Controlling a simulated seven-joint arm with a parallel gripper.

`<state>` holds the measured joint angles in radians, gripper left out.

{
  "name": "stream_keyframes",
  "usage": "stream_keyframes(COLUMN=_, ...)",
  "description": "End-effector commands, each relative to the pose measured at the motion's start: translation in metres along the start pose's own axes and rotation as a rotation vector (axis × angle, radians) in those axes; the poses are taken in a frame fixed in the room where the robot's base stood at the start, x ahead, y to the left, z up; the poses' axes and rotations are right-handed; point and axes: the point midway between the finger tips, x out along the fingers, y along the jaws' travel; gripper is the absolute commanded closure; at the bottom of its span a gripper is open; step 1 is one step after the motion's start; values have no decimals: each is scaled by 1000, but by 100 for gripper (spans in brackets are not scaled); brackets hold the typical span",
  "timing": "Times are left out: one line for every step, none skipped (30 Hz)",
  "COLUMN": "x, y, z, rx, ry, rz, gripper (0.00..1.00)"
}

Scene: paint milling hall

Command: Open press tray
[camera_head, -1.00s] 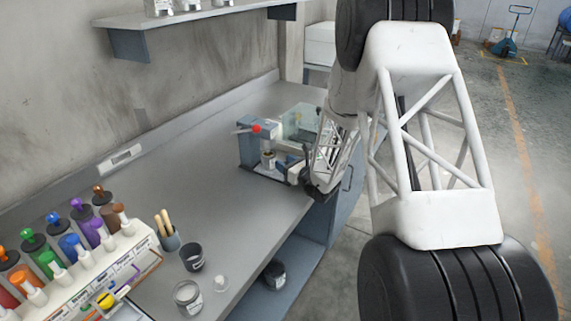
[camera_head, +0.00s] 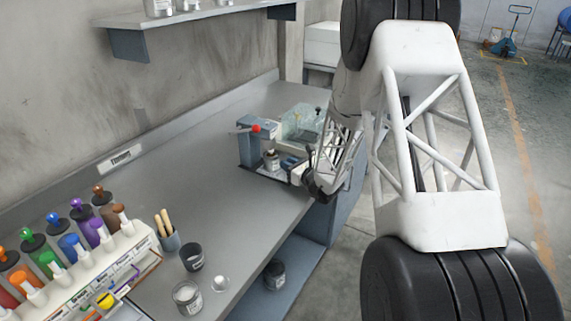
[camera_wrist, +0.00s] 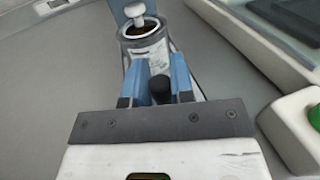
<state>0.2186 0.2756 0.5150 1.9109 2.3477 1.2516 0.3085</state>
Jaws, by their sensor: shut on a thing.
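The press (camera_head: 248,147) stands on the bench, blue-grey with a red-knobbed lever (camera_head: 255,128). Its low tray (camera_head: 266,173) carries a small can (camera_head: 271,160). In the wrist view the can (camera_wrist: 146,45) is upright, with a white knob on top, just beyond my fingertips. My gripper (camera_wrist: 159,76) is shut on a black handle knob (camera_wrist: 160,90) between its blue fingers. In the head view my gripper (camera_head: 309,183) is at the bench's front edge beside the tray; the knob cannot be made out there.
A clear-walled box (camera_head: 302,123) stands right behind the press. A housing with a green button (camera_wrist: 314,118) is close at the right of my gripper. A rack of colour bottles (camera_head: 90,270) and several cups stand at the near left. The middle bench is clear.

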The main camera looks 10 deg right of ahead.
Motion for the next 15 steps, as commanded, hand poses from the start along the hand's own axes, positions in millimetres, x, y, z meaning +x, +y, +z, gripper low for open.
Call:
stream_keyframes(x=-8, y=-4, z=1, rx=0, ry=0, rz=-4, gripper=100)
stream_keyframes(x=-13, y=-5, z=1, rx=0, ry=-1, rz=-4, gripper=100)
stream_keyframes(x=-19, y=-6, z=1, rx=0, ry=-1, rz=-3, gripper=100)
stream_keyframes(x=-24, y=-8, z=0, rx=0, ry=-1, rz=-3, gripper=100)
stream_keyframes(x=-29, y=-9, z=0, rx=0, ry=-1, rz=-4, gripper=100)
stream_keyframes(x=-36, y=-11, z=1, rx=0, ry=-1, rz=-5, gripper=100)
stream_keyframes(x=-40, y=-12, z=1, rx=0, ry=-1, rz=-4, gripper=100)
stream_keyframes(x=-45, y=-13, z=1, rx=0, ry=0, rz=-4, gripper=100)
stream_keyframes(x=-51, y=-15, z=1, rx=0, ry=0, rz=-4, gripper=100)
stream_keyframes(x=-56, y=-16, z=0, rx=0, ry=0, rz=-5, gripper=100)
stream_keyframes(x=-59, y=-17, z=0, rx=1, ry=0, rz=-4, gripper=100)
stream_keyframes(x=-63, y=-18, z=0, rx=1, ry=0, rz=-4, gripper=100)
stream_keyframes(x=-66, y=-18, z=0, rx=1, ry=0, rz=-3, gripper=100)
stream_keyframes(x=-68, y=-19, z=0, rx=0, ry=-1, rz=-2, gripper=100)
stream_keyframes(x=-71, y=-20, z=0, rx=0, ry=-1, rz=-2, gripper=100)
